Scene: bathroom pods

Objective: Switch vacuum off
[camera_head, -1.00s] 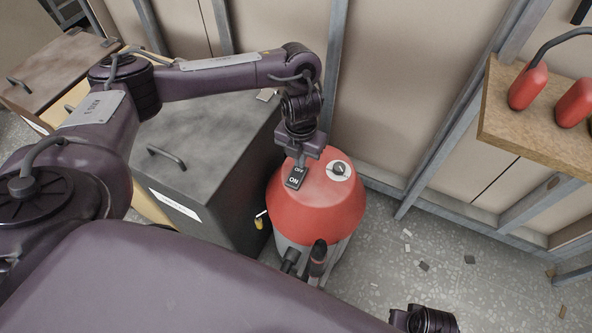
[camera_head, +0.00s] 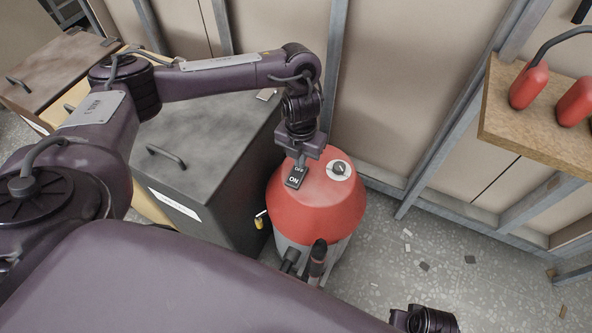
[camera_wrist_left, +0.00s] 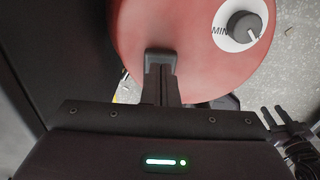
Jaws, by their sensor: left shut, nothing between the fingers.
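The red vacuum (camera_head: 330,205) stands upright on the floor, with a grey lower body. On its top is a black rocker switch (camera_head: 294,181) marked OFF at the far end and ON at the near end. My left gripper (camera_head: 301,164) is shut and empty, pointing down at the OFF end; whether it touches cannot be told. In the left wrist view its shut fingers (camera_wrist_left: 160,65) hide the switch against the red top. A dial (camera_head: 339,170) sits right of the switch. Part of my right arm shows at the bottom edge; its finger state is unclear.
A dark cabinet (camera_head: 205,185) with a handle stands close to the vacuum's left. Wall panels with metal posts rise behind. A wooden shelf (camera_head: 530,140) with red objects (camera_head: 528,88) juts out at right. The floor right of the vacuum is open, with small scraps.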

